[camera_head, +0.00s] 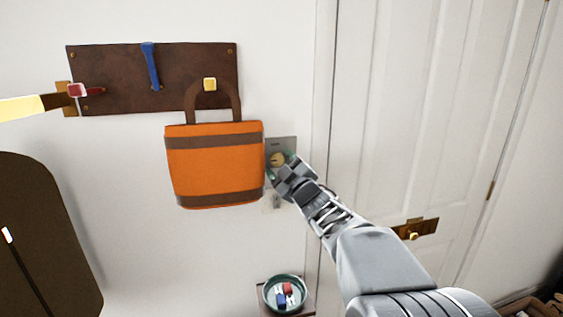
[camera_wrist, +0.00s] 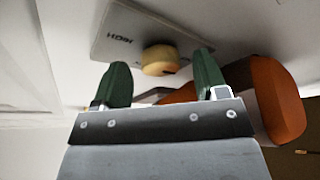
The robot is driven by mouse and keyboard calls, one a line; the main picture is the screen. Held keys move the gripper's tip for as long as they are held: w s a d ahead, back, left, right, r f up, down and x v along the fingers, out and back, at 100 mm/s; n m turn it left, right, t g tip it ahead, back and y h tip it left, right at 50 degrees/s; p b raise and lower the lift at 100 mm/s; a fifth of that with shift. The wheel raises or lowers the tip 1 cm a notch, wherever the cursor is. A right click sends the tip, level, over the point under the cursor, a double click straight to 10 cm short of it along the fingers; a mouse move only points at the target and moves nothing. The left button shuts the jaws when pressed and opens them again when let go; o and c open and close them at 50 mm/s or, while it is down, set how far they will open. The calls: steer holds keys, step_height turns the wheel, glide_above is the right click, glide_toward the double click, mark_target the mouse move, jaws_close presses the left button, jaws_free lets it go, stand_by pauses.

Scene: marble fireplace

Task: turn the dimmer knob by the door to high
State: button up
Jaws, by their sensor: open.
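The dimmer knob (camera_head: 277,159) is a round, brass-yellow knob on a grey wall plate (camera_head: 284,143) beside the door frame. In the wrist view the knob (camera_wrist: 160,60) stands out from the plate (camera_wrist: 118,22), which bears the word HIGH. My gripper (camera_wrist: 160,88) is open, with its two green fingertips on either side of the knob's line. The knob shows beyond and between the tips; I cannot tell whether they touch it. In the head view my gripper (camera_head: 274,172) partly covers the plate's lower part.
An orange bag (camera_head: 214,165) hangs from a brown rack (camera_head: 110,75) just left of the plate, close to my gripper. A white door (camera_head: 420,110) with a brass handle (camera_head: 414,230) is at right. A bowl (camera_head: 285,292) with small items stands below.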

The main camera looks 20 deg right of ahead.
steer(key=shift+w+r, duration=0.1)
steer(key=shift+w, duration=0.2)
steer(key=c, duration=0.9)
steer(key=b, duration=0.1)
steer(key=m+b, duration=0.1)
steer(key=shift+a+f+h+b, duration=0.15)
steer(key=shift+f+h+b, duration=0.15)
steer(key=shift+f, duration=0.1)
steer(key=shift+c, duration=0.2)
steer(key=shift+f+m+t+b, duration=0.1)
steer(key=shift+m+t+b, duration=0.2)
steer(key=shift+m+b, duration=0.6)
steer(key=shift+m+h+b, duration=0.8)
steer(key=shift+m+b, duration=0.1)
steer(key=shift+m, duration=0.3)
steer(key=shift+r+m+h+b, duration=0.3)
steer(key=shift+r+m+h, duration=0.1)
steer(key=shift+m, duration=0.2)
